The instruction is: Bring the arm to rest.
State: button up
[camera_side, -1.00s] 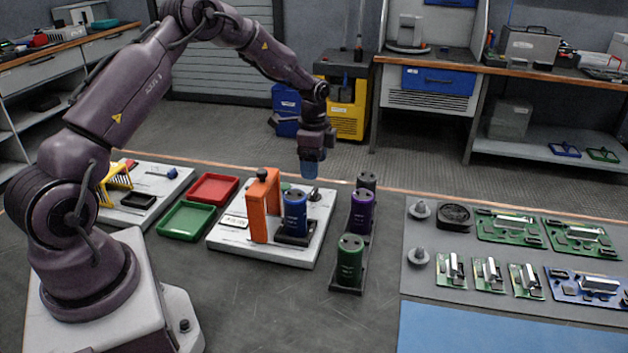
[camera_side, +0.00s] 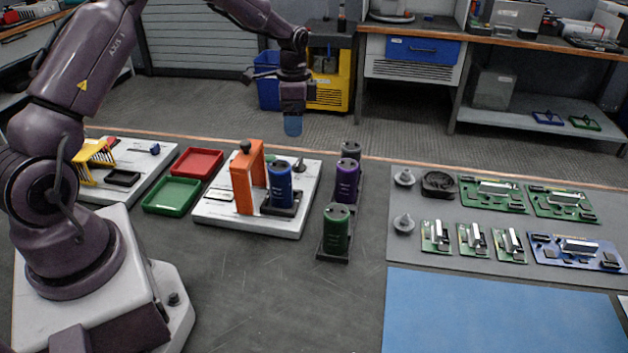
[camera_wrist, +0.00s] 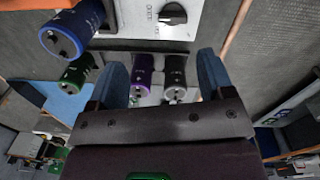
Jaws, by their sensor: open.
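My gripper (camera_side: 293,126) is in the air above and behind the white board (camera_side: 222,213), its blue fingers pointing down. In the wrist view the two blue fingers (camera_wrist: 162,78) are spread apart with nothing gripped between them. A blue capacitor (camera_side: 280,186) stands upright in a dark holder on the board, beside an orange upright block (camera_side: 247,178). Black (camera_side: 351,153), purple (camera_side: 346,181) and green (camera_side: 336,228) capacitors stand in a row to the right of the board. The wrist view also shows the blue capacitor (camera_wrist: 72,30) and a black knob (camera_wrist: 172,14).
A red tray (camera_side: 197,163) and a green tray (camera_side: 172,195) lie left of the board. A grey mat (camera_side: 410,255) with several circuit boards lies at right, a blue mat (camera_side: 500,315) in front of it. The table's front middle is clear.

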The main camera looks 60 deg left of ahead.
jog(key=s+d+r+n+t, duration=0.3)
jog(key=s+d+r, duration=0.6)
jog(key=s, duration=0.3)
jog(key=s+d+r+n+t, duration=0.3)
jog(key=s+d+r, duration=0.5)
jog(key=s, duration=0.5)
notch_tip(320, 180, up, 3)
jog(key=shift+s+d+f+n, duration=0.15)
jog(key=shift+d+n, duration=0.15)
jog(key=shift+d, duration=0.1)
